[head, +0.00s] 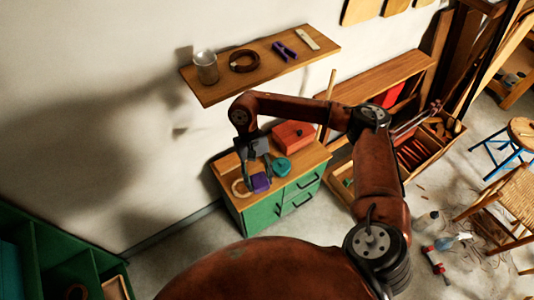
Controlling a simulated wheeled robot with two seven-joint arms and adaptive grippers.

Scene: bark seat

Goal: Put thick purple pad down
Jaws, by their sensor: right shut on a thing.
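The thick purple pad (261,183) is a small purple block in the head view, over the wooden top of the green cabinet (315,155). My right gripper (260,180) reaches down from above and is shut on the pad. Its fingers hide part of the pad. I cannot tell whether the pad touches the cabinet top. My left gripper is not in view.
Above hangs a wall shelf (222,87) with a glass jar (206,67) and a brown coil (244,61).

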